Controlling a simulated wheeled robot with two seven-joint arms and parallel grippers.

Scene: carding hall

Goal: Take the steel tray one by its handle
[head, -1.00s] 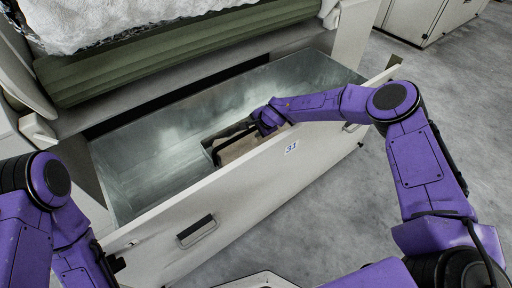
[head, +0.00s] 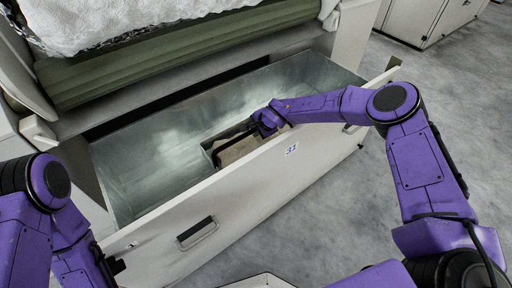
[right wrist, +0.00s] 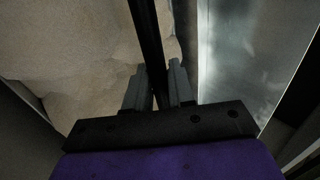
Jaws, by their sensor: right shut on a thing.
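The steel tray one (head: 214,157) sits inside the open drawer, against its front panel. It holds tan stuff (head: 236,149), which also fills the left of the right wrist view. A dark handle bar (right wrist: 147,40) crosses above the tan stuff. My right gripper (right wrist: 160,84) is shut on this bar, with one finger on each side of it. In the head view my right gripper (head: 252,127) reaches down into the drawer and partly hides the handle. My left arm hangs low at the left edge, and its jaws cannot be made out.
The long metal drawer (head: 150,165) is pulled out, and its bare floor is free left of the tray. Its white front panel (head: 250,182) has a dark handle and a number label. A machine with a green roller (head: 180,50) and white fleece overhangs the back.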

